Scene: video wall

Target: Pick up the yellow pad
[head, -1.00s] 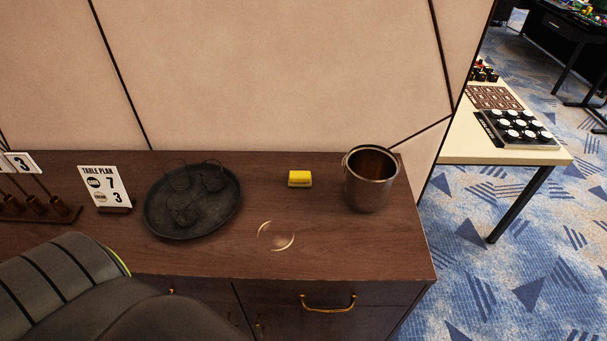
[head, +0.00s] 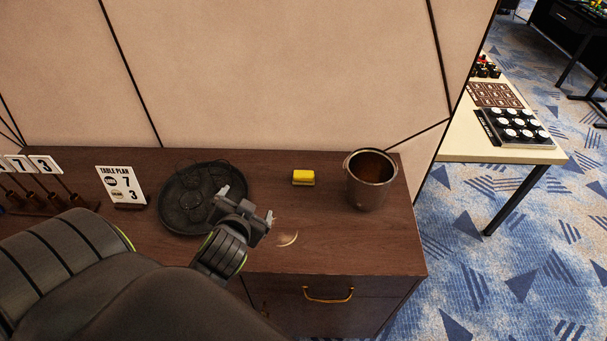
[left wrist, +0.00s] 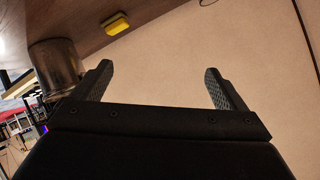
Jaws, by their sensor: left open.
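The yellow pad (head: 303,177) is a small block with a darker underside. It lies on the brown cabinet top, between the round black tray and the metal bucket. It also shows at the top of the left wrist view (left wrist: 116,23), beyond the fingers. My left gripper (head: 247,200) is open and empty, above the front right edge of the tray, to the left of the pad and nearer to me. Its two fingers stand apart in the left wrist view (left wrist: 158,84). My right gripper is not in view.
The metal bucket (head: 370,182) stands right of the pad. The black tray (head: 172,215) lies to the left. A table plan sign (head: 121,184) and number cards on a rack stand farther left. Pale curved marks (head: 287,240) are on the wood. A wall rises behind.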

